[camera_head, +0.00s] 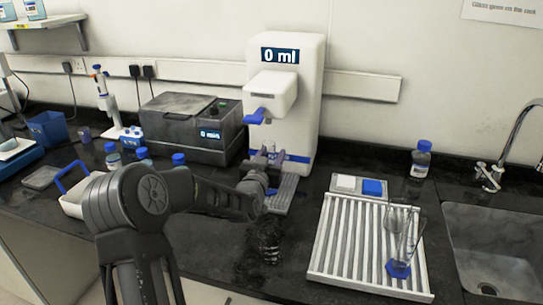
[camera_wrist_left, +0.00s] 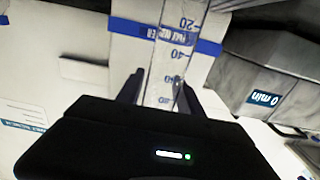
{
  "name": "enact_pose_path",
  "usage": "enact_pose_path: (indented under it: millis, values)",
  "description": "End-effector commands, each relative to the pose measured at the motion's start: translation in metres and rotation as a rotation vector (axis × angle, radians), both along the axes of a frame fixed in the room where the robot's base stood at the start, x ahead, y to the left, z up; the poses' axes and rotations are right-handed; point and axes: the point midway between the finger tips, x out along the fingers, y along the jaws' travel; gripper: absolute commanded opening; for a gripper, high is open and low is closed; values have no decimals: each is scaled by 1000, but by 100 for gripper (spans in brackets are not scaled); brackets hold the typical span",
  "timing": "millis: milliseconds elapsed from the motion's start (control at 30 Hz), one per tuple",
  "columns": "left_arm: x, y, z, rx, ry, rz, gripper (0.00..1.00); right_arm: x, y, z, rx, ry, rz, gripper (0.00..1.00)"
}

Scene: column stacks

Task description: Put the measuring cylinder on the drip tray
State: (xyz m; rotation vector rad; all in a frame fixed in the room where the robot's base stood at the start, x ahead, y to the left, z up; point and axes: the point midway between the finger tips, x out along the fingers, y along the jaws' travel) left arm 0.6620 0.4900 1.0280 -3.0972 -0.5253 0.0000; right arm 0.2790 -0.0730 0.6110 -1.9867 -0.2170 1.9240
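My left gripper (camera_head: 270,160) is in front of the white dispenser, above the grey drip tray (camera_head: 285,193). In the left wrist view the gripper (camera_wrist_left: 157,95) has a clear measuring cylinder (camera_wrist_left: 172,65) with scale marks between its fingers, and the fingers look closed on it. The cylinder's base is outside the wrist view. In the head view the gripper hides most of the cylinder, so I cannot tell whether its base touches the tray. My right gripper is in neither view.
The white dispenser (camera_head: 310,95) with a blue nozzle reads 0 ml. A grey box (camera_head: 185,125) stands to its left. A white rack (camera_head: 345,240) at right holds clear glassware with a blue base (camera_head: 398,269). Blue-capped bottles (camera_head: 178,160) stand left, behind my arm. A sink (camera_head: 490,245) is at far right.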

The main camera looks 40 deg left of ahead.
Motion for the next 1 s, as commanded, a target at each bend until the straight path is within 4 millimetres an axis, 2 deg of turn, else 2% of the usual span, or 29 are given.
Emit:
enact_pose_path:
  millis: [100,500,667,1000]
  values:
    - [0,0,0,0,0,0,52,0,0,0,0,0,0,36]
    - [-1,-1,5,0,0,-1,52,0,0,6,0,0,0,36]
    - [-23,-8,1,2,1,-1,52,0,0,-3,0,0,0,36]
    - [-90,-31,2,2,0,1,52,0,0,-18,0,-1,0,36]
